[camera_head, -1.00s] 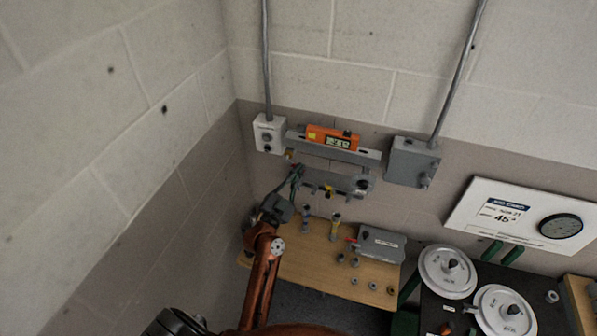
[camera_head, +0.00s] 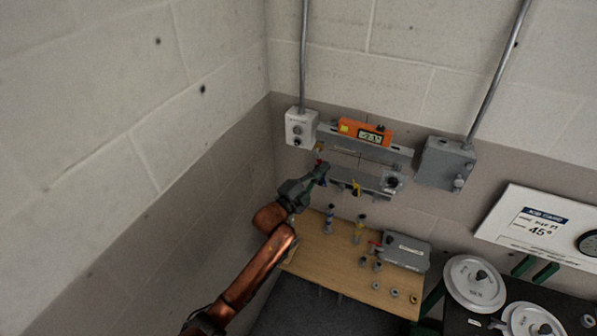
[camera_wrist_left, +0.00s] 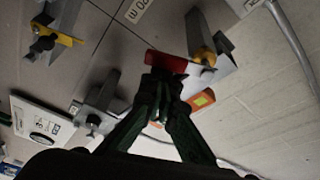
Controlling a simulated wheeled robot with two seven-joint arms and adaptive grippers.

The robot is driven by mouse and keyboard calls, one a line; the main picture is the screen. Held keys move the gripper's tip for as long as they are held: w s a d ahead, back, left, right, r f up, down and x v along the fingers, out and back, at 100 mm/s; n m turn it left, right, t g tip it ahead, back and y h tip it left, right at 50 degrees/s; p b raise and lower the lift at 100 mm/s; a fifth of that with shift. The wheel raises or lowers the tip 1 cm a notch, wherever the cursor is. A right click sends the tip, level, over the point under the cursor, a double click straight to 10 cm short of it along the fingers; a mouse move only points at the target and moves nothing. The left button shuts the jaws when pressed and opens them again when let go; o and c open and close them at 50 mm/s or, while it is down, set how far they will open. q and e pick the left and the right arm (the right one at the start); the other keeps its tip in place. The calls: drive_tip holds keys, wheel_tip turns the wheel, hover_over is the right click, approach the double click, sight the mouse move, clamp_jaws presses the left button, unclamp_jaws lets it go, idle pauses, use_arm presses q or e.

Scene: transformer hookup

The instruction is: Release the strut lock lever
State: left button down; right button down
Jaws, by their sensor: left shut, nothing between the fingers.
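My left gripper (camera_head: 323,171) is shut and empty, at the left end of the lower grey strut (camera_head: 370,182) on the wall. A small red lever (camera_head: 319,156) shows just above its fingertips. In the left wrist view, the red lever (camera_wrist_left: 166,63) lies right at the tips of the shut green fingers (camera_wrist_left: 160,88); I cannot tell whether they touch. A yellow part (camera_wrist_left: 205,56) sits on a grey bracket just right of the red lever. Another yellow piece (camera_head: 356,187) is at the middle of the lower strut. My right gripper is out of view.
An orange level (camera_head: 365,132) sits on the upper grey rail (camera_head: 400,157). A white box (camera_head: 301,127) and a grey box (camera_head: 445,162) flank it. Below, a wooden shelf (camera_head: 335,255) holds a grey case (camera_head: 406,252) and small fittings. The side wall is close on the left.

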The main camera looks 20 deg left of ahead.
use_arm(q)
drive_tip(key=m, duration=0.2)
drive_tip(key=a+m+g+p, duration=0.1)
drive_tip(key=a+f+m, duration=0.1)
drive_tip(key=m, duration=0.1)
drive_tip(key=shift+w+a+m+g, duration=0.1)
drive_tip(key=shift+m+g, duration=0.2)
drive_tip(key=shift+g, duration=0.1)
use_arm(e)
drive_tip(key=shift+a+r, duration=0.1)
drive_tip(key=shift+r, duration=0.55)
drive_tip(key=shift+s, duration=0.15)
drive_tip(key=shift+s, duration=0.1)
